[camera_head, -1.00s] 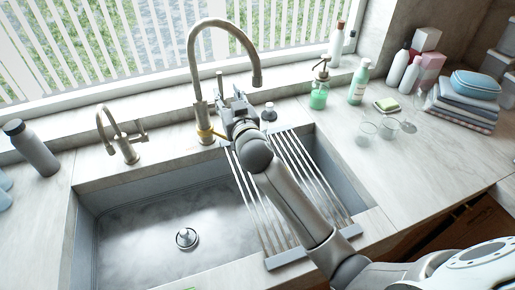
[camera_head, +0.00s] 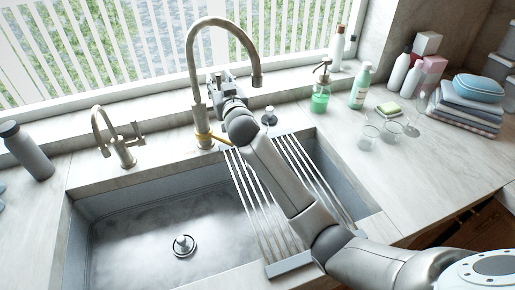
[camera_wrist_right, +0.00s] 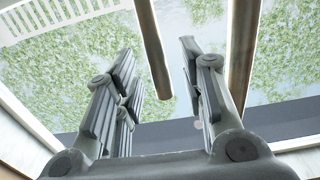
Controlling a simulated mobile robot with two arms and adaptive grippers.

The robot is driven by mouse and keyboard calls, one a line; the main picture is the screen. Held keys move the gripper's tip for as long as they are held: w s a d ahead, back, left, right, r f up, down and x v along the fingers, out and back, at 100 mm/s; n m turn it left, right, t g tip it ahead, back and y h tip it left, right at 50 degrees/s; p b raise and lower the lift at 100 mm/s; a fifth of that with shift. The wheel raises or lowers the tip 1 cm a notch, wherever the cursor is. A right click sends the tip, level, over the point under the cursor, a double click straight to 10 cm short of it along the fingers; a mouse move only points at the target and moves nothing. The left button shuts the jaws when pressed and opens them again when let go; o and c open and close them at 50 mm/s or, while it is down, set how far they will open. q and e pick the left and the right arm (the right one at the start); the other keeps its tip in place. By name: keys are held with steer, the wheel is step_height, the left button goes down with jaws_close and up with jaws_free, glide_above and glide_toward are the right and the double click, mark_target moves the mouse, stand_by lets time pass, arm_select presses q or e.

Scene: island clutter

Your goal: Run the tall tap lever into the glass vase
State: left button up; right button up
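The tall tap (camera_head: 194,95) stands behind the sink, with a curved spout and a yellow band (camera_head: 204,137) low on its body. I cannot make out its lever clearly; my right gripper hides part of the area beside the body. My right gripper (camera_head: 218,76) is just right of the tap body, under the spout's arch. In the right wrist view its fingers (camera_wrist_right: 156,50) are apart, with a brown metal tube (camera_wrist_right: 153,45) seen between them. I cannot tell whether they touch it. Clear glassware (camera_head: 368,137) stands on the right counter; I cannot tell which piece is the vase. My left gripper is not in view.
A smaller tap (camera_head: 118,145) and a grey bottle (camera_head: 28,150) stand left. A slatted rack (camera_head: 290,264) spans the sink's right side under my arm. A green soap dispenser (camera_head: 320,90), bottles and folded towels (camera_head: 466,108) stand right. The window is behind.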

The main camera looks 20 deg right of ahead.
steer(key=shift+c, duration=0.5)
jaws_close()
steer(key=shift+s+f+t, duration=0.1)
steer(key=shift+s+t, duration=0.2)
steer(key=shift+t, duration=0.1)
steer(key=shift+r, duration=0.2)
steer(key=shift+w+r+g, duration=0.1)
steer(key=shift+w+g, duration=0.2)
steer(key=shift+g, duration=0.1)
steer(key=shift+s+f+t, duration=0.25)
steer(key=shift+s+t, duration=0.1)
steer(key=shift+t, duration=0.15)
steer(key=shift+s+t, duration=0.35)
steer(key=shift+t, duration=0.25)
